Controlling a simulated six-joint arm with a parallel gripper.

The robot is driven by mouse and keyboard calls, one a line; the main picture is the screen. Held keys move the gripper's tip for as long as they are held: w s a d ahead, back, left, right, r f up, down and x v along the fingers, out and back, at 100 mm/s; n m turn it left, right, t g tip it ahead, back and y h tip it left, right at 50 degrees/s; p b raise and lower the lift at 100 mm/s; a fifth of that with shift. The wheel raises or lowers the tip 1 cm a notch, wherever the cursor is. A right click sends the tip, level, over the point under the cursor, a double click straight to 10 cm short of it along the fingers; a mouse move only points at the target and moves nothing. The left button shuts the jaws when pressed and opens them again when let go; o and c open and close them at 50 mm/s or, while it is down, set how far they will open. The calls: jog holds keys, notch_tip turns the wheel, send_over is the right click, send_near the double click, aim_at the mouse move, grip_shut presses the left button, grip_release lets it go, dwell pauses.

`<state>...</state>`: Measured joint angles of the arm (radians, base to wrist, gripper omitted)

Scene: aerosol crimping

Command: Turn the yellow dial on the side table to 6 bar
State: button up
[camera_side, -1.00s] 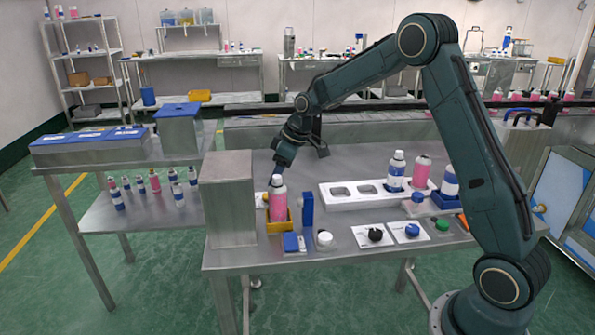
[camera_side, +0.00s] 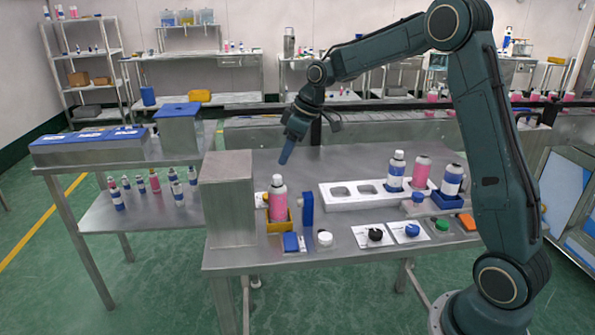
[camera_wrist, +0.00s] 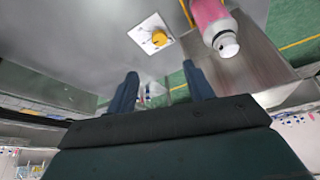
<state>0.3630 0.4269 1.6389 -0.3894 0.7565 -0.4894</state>
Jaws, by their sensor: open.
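The yellow dial (camera_wrist: 158,38) sits on a square white plate (camera_wrist: 141,33) in the wrist view, ahead of my fingertips. Its scale marks are too small to read, so I cannot tell its setting. In the side view the dial is mostly hidden behind the pink can; an edge of the white plate (camera_side: 260,198) shows. My gripper (camera_side: 284,158) is above the table behind the pink can, pointing down. In the wrist view its two fingers (camera_wrist: 160,72) are apart with nothing between them, clear of the dial.
A pink can (camera_side: 278,206) with a white cap stands in a yellow holder (camera_side: 276,226), beside a blue post (camera_side: 307,208) and a large metal box (camera_side: 228,200). A white tray (camera_side: 330,203) with bottles is to the right. The table behind is clear.

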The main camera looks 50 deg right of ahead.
jog(key=n, duration=0.1)
jog(key=w+d+n+g+y, duration=0.1)
jog(key=n, duration=0.1)
jog(key=d+n, duration=0.1)
jog(key=n, duration=0.1)
jog(key=shift+w+d+y, duration=0.2)
jog(key=shift+w+y, duration=0.05)
jog(key=shift+y, duration=0.05)
jog(key=shift+f, duration=0.15)
jog(key=x, duration=1.3)
jog(key=shift+s+a+f, duration=0.1)
jog(key=shift+f, duration=0.2)
jog(key=c, duration=1)
